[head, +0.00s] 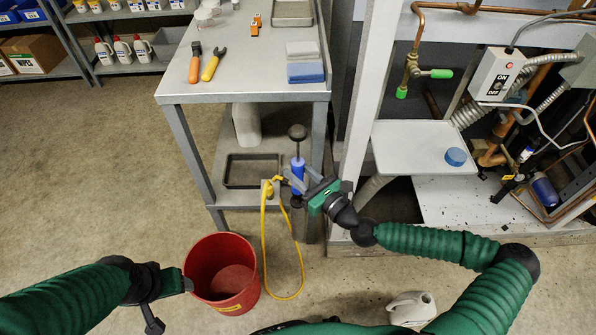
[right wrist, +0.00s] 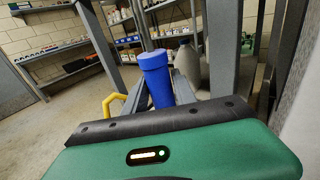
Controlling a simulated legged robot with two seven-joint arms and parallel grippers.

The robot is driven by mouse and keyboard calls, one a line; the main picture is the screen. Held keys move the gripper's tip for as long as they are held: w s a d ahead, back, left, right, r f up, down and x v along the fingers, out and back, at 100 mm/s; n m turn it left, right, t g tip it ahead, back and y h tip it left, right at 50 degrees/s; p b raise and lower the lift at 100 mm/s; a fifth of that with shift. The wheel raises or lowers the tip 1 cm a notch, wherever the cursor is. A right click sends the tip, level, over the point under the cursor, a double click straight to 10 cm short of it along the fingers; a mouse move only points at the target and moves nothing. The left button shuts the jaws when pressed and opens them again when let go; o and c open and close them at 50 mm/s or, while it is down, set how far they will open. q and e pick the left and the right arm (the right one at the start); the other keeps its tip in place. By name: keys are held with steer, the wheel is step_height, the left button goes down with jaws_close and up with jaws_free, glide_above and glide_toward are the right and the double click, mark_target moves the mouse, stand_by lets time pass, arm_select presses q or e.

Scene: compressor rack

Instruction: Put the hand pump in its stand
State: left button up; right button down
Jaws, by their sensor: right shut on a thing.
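The hand pump (head: 298,169) has a blue barrel, a black top handle and a yellow hose (head: 264,235) hanging in a loop. It is upright in front of the grey table's right side. My right gripper (head: 303,180) is shut on its barrel from the right. In the right wrist view the blue barrel (right wrist: 157,82) stands between the fingers. A grey upright piece (head: 301,224) shows just below the pump; I cannot tell whether it is the stand or whether the pump touches it. My left gripper (head: 168,302) is open and empty by the bucket's left side.
A red bucket (head: 221,272) stands on the floor at the table's front. The grey table (head: 240,88) carries pliers and a blue sponge-like block. A lower shelf holds a dark tray (head: 252,171). The compressor rack (head: 420,147) is at right. A white jug (head: 411,308) is on the floor.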

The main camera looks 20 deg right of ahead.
steer(key=shift+r, duration=0.2)
steer(key=shift+f+b, duration=1.1)
steer(key=shift+f, duration=0.05)
steer(key=shift+f+b, duration=0.65)
steer(key=shift+f, duration=0.05)
steer(key=shift+f+b, duration=0.3)
steer(key=shift+b, duration=0.05)
steer(key=c, duration=1.1)
jaws_free()
steer(key=o, duration=0.4)
steer(key=shift+f, duration=0.2)
steer(key=shift+c, duration=0.2)
steer(key=shift+o, duration=1.1)
